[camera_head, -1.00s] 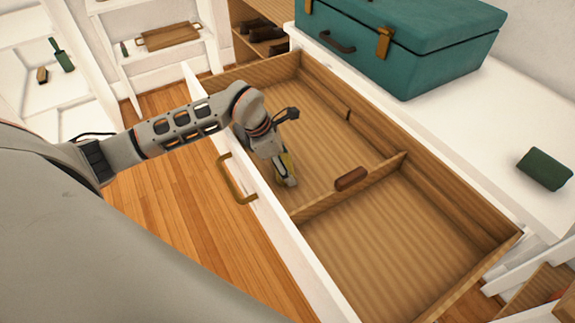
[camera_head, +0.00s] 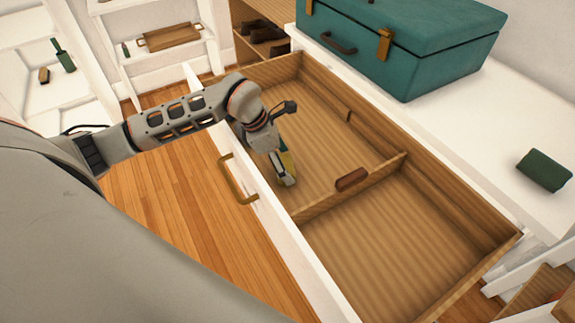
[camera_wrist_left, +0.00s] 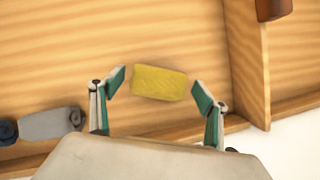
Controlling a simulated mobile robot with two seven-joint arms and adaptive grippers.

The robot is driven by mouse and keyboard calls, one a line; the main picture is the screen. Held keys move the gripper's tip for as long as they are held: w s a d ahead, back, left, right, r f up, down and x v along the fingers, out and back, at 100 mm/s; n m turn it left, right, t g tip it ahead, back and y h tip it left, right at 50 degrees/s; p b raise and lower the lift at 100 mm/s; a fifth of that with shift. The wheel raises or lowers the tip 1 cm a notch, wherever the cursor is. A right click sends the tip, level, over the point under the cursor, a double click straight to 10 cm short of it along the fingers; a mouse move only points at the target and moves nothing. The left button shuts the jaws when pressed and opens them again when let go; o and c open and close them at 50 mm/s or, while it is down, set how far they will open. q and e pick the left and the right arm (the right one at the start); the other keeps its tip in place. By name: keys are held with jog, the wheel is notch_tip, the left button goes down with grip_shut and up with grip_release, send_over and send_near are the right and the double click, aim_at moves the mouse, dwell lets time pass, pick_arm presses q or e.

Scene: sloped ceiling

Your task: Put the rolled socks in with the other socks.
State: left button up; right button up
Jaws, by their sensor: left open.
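A small yellow bundle (camera_wrist_left: 159,83), which looks like rolled socks, lies in the open wooden drawer (camera_head: 375,255). The left gripper (camera_wrist_left: 160,88) is open, with one fingertip at each side of the bundle and a small gap on both sides. My right gripper is not in view.
The divider (camera_head: 330,203) splits the drawer; the near compartment is empty. The white drawer front with its handle (camera_head: 236,180) is under my left arm. A teal case (camera_head: 430,50) and a dark green bundle (camera_head: 545,169) are on the white top.

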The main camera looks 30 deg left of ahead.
pick_arm(q)
jog(key=v, duration=0.9)
jog(key=shift+r+p, duration=0.35)
jog(key=shift+s+a, duration=0.1)
